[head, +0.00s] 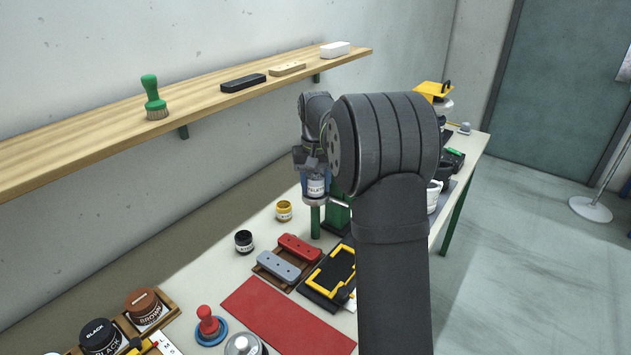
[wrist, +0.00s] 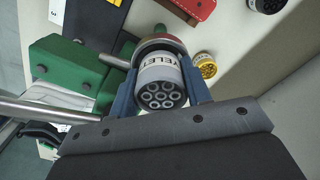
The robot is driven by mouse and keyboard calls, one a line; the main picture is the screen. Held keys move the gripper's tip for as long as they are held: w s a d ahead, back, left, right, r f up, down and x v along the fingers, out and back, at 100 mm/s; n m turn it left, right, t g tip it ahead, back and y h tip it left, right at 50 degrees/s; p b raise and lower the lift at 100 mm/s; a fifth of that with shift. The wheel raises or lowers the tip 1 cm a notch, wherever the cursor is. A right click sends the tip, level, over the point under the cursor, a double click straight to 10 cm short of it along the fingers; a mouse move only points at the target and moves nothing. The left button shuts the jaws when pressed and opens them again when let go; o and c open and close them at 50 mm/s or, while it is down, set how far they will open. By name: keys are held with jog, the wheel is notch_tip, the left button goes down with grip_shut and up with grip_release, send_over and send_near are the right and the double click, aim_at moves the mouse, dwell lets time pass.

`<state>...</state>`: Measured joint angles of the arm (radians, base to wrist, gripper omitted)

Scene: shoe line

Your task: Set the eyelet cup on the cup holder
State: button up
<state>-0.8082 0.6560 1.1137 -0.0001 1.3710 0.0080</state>
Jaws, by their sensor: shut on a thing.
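The eyelet cup (wrist: 160,72) is a white-labelled cup full of metal eyelets. My gripper (wrist: 161,80) is shut on it, one blue finger on each side. In the head view the cup (head: 316,187) is upright in my gripper (head: 316,182). A round metal-rimmed holder (wrist: 158,42) shows directly behind the cup in the wrist view. In the head view the cup is right over it, at the top of a green post (head: 315,222). The cup hides most of the holder, so I cannot tell whether they touch.
A green block with metal rods (wrist: 65,72) stands close beside the holder. Yellow (head: 284,210) and black (head: 244,241) jars, a rack with red and grey blocks (head: 290,262), and a red mat (head: 285,318) lie nearer. A wall shelf (head: 215,100) runs above the bench.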

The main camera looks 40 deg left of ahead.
aim_at(316, 177)
jog(key=shift+f, duration=0.2)
jog(key=o, duration=0.8)
jog(key=shift+c, duration=0.2)
jog(key=shift+r, duration=5.55)
jog(key=shift+f, duration=0.1)
notch_tip(316, 177, down, 8)
jog(key=shift+f, duration=0.2)
jog(key=shift+o, duration=0.2)
